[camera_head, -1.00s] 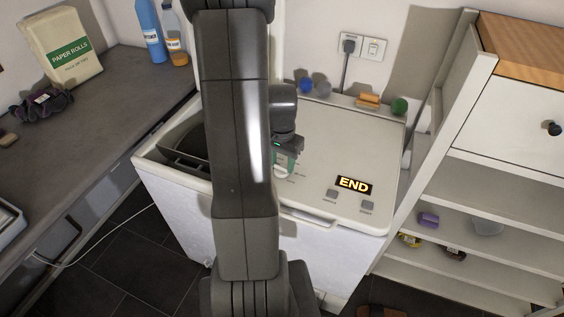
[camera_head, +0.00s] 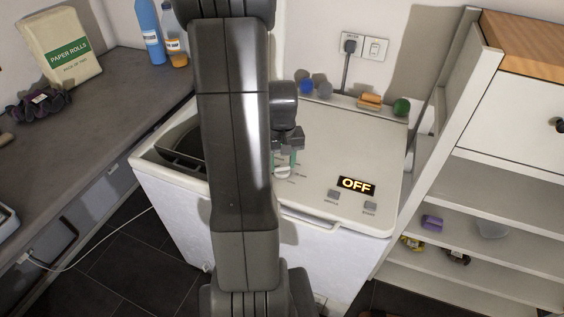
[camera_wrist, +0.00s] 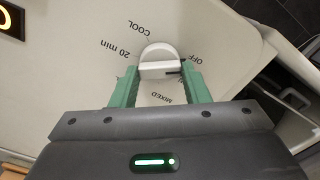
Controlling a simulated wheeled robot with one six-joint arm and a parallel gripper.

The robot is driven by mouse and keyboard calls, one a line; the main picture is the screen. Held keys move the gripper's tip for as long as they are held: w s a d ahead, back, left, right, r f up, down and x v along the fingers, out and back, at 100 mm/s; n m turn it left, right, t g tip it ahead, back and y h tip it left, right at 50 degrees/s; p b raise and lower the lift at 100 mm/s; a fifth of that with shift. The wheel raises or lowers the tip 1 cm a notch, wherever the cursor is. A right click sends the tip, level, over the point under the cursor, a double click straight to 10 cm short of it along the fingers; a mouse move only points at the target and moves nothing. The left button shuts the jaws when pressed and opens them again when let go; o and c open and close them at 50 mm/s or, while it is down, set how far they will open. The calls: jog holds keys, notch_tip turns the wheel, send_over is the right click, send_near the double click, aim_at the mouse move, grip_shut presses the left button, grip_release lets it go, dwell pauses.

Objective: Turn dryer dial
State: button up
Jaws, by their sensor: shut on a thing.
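The dryer dial (camera_wrist: 158,58) is a white round knob with a raised bar across it, on the pale top panel of the machine. A dark mark on the bar's right end lies near the printed OFF label. My gripper (camera_wrist: 160,82) has its two green fingers on either side of the bar, shut on it. In the head view my gripper (camera_head: 285,160) points down at the dial (camera_head: 282,172), which is partly hidden by the arm. The machine's display (camera_head: 356,186) reads OFF.
Two grey buttons (camera_head: 334,195) sit below the display. Small coloured items, such as a green ball (camera_head: 401,107), line the panel's back edge. A shelf unit (camera_head: 470,205) stands close on the right.

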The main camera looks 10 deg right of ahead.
aim_at(282, 165)
jog(key=shift+n, duration=0.3)
jog(key=o, duration=1)
notch_tip(282, 165, up, 14)
jog(key=shift+f, duration=0.1)
dwell(0.4)
notch_tip(282, 165, down, 14)
jog(key=shift+r, duration=0.1)
dwell(0.5)
